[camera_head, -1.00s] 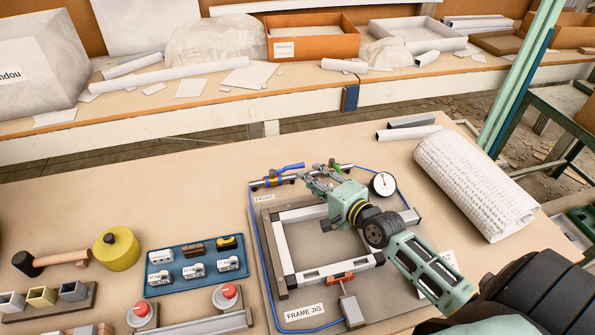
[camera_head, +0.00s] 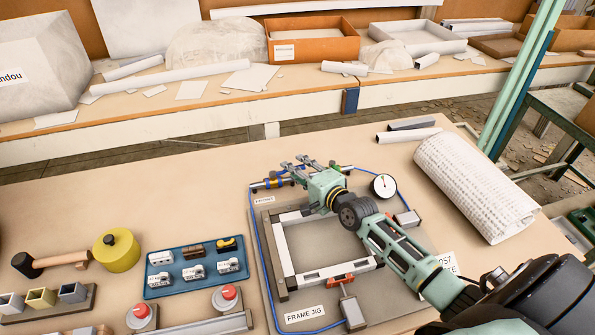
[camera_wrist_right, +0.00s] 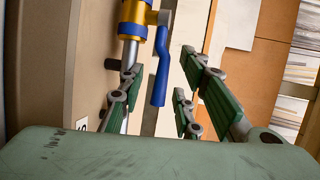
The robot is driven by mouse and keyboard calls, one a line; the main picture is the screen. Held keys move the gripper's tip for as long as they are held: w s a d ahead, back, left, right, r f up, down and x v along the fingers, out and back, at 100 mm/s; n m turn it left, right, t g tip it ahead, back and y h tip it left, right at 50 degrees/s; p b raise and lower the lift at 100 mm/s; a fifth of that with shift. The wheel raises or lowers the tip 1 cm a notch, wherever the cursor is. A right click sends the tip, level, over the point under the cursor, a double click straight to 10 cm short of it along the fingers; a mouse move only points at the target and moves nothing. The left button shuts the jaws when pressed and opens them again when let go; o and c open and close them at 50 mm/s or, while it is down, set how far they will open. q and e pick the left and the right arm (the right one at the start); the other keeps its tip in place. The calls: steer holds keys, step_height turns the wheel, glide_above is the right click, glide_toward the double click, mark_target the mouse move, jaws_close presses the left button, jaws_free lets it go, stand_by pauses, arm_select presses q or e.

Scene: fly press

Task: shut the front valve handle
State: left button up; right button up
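The front valve (camera_head: 268,184) sits on the pipe at the back left of the frame jig, by the FRONT label (camera_head: 264,199). Its blue handle is mostly covered by my right gripper in the head view. In the right wrist view the blue handle (camera_wrist_right: 160,70) lies roughly along the pipe, beside the yellow and blue valve body (camera_wrist_right: 136,20). My right gripper (camera_head: 299,165) is open over the valve. In the wrist view its green-padded fingers (camera_wrist_right: 156,82) stand on both sides of the handle, with gaps visible. My left gripper is not in view.
The jig's light frame (camera_head: 283,250) and a pressure gauge (camera_head: 384,186) are close to my right arm. A blue tray (camera_head: 195,288) with small parts, a yellow round container (camera_head: 117,250) and a mallet (camera_head: 50,263) lie left. A white roll (camera_head: 475,185) lies right.

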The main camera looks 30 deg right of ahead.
steer(key=shift+c, duration=0.3)
jaws_close()
stand_by(0.3)
